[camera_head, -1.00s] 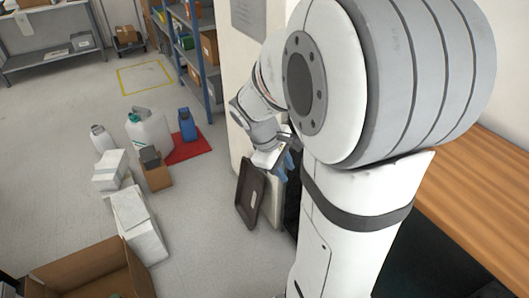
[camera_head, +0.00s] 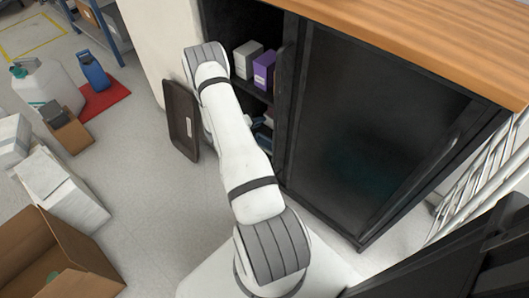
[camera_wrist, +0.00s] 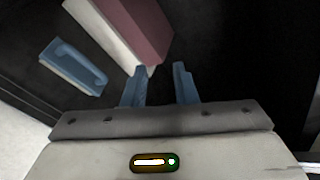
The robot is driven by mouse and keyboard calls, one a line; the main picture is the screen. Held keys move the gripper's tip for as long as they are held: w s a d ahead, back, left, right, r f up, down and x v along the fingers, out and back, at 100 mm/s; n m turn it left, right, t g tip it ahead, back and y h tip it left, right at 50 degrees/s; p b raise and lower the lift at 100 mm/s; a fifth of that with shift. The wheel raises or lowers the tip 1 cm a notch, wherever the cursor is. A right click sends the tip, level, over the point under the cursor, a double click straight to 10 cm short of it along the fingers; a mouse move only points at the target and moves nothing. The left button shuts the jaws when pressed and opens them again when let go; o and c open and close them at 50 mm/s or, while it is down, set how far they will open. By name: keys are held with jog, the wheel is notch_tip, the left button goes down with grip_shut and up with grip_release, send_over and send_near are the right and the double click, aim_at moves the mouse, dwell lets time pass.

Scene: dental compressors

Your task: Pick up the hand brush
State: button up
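The hand brush (camera_wrist: 75,68) shows in the wrist view as a blue block with a raised loop handle and a pale underside. It lies at the upper left on a dark surface, apart from my gripper. My gripper (camera_wrist: 160,85) has two blue fingers spread apart with nothing between them, so it is open. In the head view my arm reaches down to the open side of the black cabinet (camera_head: 350,110). My arm hides most of the gripper and the lower shelf there. Small blue parts show beside the arm, but I cannot tell whether they are brush or gripper.
A purple box (camera_head: 264,70) and a white box (camera_head: 246,60) stand on the upper cabinet shelf. A reddish box (camera_wrist: 135,25) is close ahead of the fingers. A dark tray (camera_head: 182,120) leans left of my arm. Cartons stand on the left floor.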

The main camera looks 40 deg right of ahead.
aim_at(266, 138)
jog(key=f+n+t+b, duration=0.1)
jog(key=f+n, duration=0.2)
jog(key=f, duration=0.2)
jog(key=d+f+n+t+b, duration=0.1)
jog(key=f+n+t, duration=0.1)
jog(key=f, duration=0.4)
jog(key=d+f+n+t+b, duration=0.1)
jog(key=f+n, duration=0.2)
jog(key=f, duration=0.2)
jog(key=shift+w+f+n+t, duration=0.2)
jog(key=shift+w+n+t, duration=0.05)
jog(key=shift+n+t, duration=0.05)
jog(key=b+x, duration=0.1)
jog(key=x, duration=0.1)
jog(key=b+x, duration=0.2)
jog(key=x, duration=0.1)
jog(key=shift+a+f, duration=0.15)
jog(key=shift+f, duration=0.05)
jog(key=shift+w+d, duration=0.2)
jog(key=shift+d, duration=0.3)
jog(key=shift+a, duration=0.1)
grip_shut()
